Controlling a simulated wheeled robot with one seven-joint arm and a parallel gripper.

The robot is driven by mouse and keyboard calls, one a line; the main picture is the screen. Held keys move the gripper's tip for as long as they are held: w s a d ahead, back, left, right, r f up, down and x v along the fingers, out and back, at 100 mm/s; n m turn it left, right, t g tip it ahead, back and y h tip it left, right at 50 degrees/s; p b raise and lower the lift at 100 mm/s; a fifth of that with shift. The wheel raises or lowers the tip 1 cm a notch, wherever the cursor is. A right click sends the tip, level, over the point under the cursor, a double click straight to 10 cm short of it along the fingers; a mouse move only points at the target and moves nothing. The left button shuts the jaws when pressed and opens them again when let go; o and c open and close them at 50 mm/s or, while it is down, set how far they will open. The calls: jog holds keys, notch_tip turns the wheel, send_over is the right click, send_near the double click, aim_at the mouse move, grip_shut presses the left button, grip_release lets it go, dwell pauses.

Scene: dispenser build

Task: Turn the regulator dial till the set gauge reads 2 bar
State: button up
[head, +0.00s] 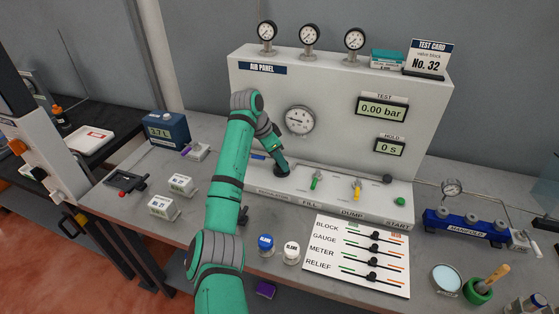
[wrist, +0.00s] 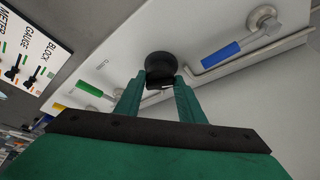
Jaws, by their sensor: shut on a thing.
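The regulator dial is a round black knob (wrist: 161,65) on the ledge of the white air panel (head: 245,85). My gripper (wrist: 160,82) is shut on it, with one green finger on each side in the wrist view. In the head view my gripper (head: 281,168) reaches down to the ledge and hides most of the dial. The large round gauge (head: 299,120) on the panel face, above and right of my gripper, is in clear view. Its needle and numbers are too small to read surely.
Right of my gripper stand the green fill lever (head: 316,180) and yellow dump lever (head: 357,189). A blue-handled lever (wrist: 222,54) and a pipe lie near the dial in the wrist view. The test display (head: 382,108) reads 0.00 bar. A slider board (head: 335,225) lies in front.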

jog(key=o, duration=1)
jog(key=v, duration=1.1)
jog(key=shift+f, duration=0.15)
